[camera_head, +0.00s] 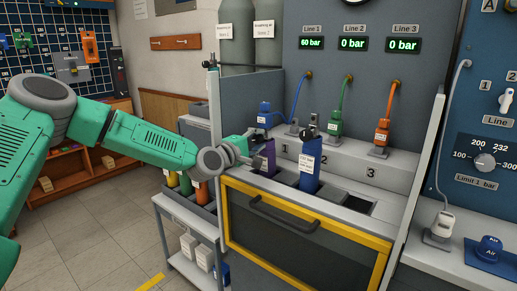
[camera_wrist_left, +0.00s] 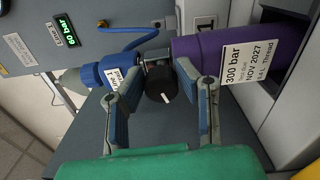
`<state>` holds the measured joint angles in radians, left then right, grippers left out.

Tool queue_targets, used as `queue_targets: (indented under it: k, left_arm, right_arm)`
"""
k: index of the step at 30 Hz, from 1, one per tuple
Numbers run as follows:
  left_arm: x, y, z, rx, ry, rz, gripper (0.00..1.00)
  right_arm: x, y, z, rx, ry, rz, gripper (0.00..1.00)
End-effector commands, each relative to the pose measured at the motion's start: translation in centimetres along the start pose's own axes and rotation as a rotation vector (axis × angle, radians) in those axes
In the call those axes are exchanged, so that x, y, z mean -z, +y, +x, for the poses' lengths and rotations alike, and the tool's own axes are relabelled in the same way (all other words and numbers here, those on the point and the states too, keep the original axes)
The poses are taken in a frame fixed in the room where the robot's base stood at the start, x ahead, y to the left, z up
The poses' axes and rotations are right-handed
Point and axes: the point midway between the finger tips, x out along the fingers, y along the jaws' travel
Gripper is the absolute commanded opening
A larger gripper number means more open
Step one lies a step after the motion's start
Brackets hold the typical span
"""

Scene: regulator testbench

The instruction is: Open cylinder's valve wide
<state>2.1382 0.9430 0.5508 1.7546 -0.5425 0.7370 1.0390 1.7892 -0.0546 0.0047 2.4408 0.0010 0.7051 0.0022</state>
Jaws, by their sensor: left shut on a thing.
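The purple cylinder (camera_head: 267,158) stands in slot 1 of the bench, and its 300 bar label shows in the wrist view (camera_wrist_left: 205,45). Its valve has a black round knob (camera_wrist_left: 162,82) with a white mark. A blue connector (camera_wrist_left: 115,72) with a blue hose is joined at the valve. My left gripper (camera_head: 244,157) reaches in from the left at the cylinder's top. In the wrist view its two fingers (camera_wrist_left: 168,88) stand either side of the knob, shut on the valve; the exact contact is unclear. My right gripper is out of view.
A blue cylinder (camera_head: 309,174) stands in slot 2; slot 3 (camera_head: 357,204) looks empty. The Line 1 display (camera_head: 312,43) reads 60 bar; Lines 2 and 3 read 0 bar. Green (camera_head: 335,122) and orange (camera_head: 382,132) connectors sit behind. A yellow-framed door (camera_head: 300,240) is below.

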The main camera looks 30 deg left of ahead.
Motion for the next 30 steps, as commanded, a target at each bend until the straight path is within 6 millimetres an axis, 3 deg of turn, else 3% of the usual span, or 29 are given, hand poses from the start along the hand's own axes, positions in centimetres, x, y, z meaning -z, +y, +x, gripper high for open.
queue_targets:
  k: [9, 29, 30]
  left_arm:
    - [0.3, -0.7, -0.1, 0.010, 0.003, -0.170, 0.00]
    - [0.3, -1.1, -0.1, 0.021, 0.005, -0.228, 0.00]
    - [0.3, -1.1, -0.1, 0.021, 0.005, -0.228, 0.35]
  right_arm:
    - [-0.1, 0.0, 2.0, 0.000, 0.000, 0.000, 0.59]
    - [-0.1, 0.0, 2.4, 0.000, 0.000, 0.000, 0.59]
    - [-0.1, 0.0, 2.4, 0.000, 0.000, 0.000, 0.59]
